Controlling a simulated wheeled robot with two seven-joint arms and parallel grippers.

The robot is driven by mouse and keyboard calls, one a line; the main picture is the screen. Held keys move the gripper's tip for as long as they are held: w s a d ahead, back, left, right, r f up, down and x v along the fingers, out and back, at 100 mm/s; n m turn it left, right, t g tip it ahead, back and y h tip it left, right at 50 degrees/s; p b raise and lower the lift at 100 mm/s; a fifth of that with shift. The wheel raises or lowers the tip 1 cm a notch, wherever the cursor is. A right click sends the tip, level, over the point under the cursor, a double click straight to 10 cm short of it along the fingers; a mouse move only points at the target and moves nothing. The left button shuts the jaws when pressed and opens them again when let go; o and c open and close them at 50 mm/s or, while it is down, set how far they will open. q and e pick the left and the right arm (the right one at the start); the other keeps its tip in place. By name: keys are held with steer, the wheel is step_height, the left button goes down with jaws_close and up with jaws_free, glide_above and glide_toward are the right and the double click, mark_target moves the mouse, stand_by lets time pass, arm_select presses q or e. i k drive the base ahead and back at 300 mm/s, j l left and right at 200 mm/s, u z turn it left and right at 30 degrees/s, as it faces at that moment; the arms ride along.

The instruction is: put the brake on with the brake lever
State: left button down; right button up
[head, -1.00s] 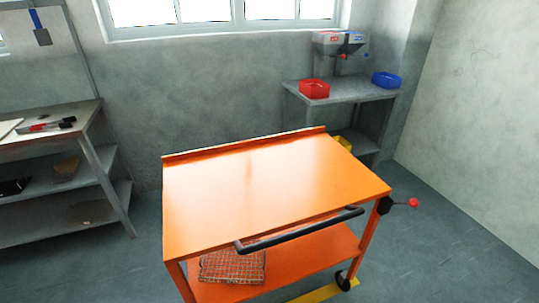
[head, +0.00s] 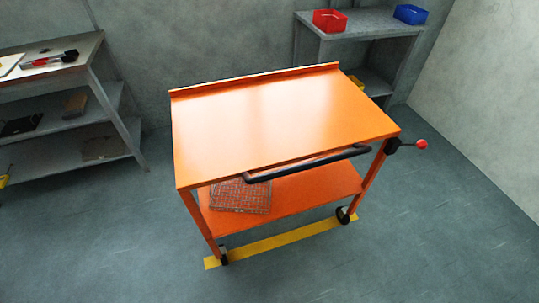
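The brake lever (head: 407,145) sticks out at the right front corner of the orange cart (head: 285,115). It has a black mount, a thin rod and a red ball knob (head: 421,144), and points roughly level to the right. The cart has a black push handle (head: 305,164) along its near side. Neither of my grippers shows in the head view.
A wire mesh piece (head: 241,196) lies on the cart's lower shelf. A yellow floor strip (head: 280,242) runs by the near wheels. A grey bench (head: 385,22) with red and blue bins is behind right; grey shelving (head: 68,85) is left. Floor in front is clear.

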mark_target(421, 144)
steer(key=z, duration=1.25)
